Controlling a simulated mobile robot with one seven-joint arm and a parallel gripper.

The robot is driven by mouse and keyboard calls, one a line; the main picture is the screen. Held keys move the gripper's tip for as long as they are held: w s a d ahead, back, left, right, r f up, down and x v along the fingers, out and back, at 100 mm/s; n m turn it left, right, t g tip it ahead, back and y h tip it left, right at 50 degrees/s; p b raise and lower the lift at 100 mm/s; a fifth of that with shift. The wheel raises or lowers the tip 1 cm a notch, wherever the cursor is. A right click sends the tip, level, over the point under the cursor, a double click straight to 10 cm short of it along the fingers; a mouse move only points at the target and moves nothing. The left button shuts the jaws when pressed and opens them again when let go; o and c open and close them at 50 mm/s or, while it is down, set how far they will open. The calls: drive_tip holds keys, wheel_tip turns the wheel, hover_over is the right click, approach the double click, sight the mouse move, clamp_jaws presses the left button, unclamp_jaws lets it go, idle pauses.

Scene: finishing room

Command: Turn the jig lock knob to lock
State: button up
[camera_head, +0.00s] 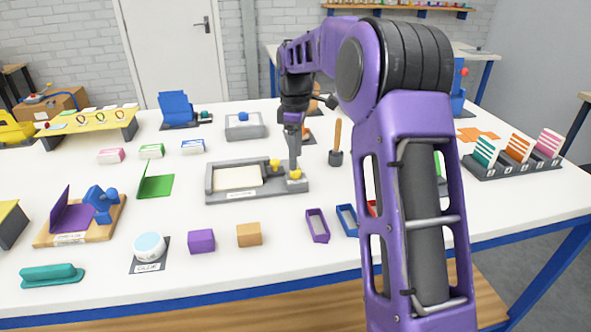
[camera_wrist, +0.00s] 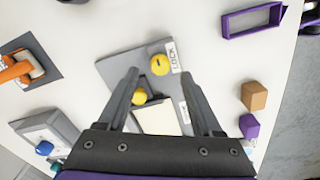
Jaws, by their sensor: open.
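The grey jig (camera_head: 222,196) lies on the white table with a cream panel (camera_head: 238,177) in its recess. A round yellow knob (camera_head: 295,175) is on its right end; in the wrist view this knob (camera_wrist: 160,65) is beside a white LOCK label (camera_wrist: 174,56). A second yellow piece (camera_head: 275,163) is close by on the jig and also shows in the wrist view (camera_wrist: 138,97). My gripper (camera_wrist: 160,73) is open and empty.
A tool with a wooden handle (camera_head: 337,136) stands to the right of the jig. Purple (camera_head: 202,241) and orange (camera_head: 249,235) blocks and a purple frame (camera_head: 317,225) lie in front. My arm hides part of the table's right side.

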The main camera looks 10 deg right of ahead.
sight(296, 173)
drive_tip(key=shift+f, duration=1.9)
clamp_jaws()
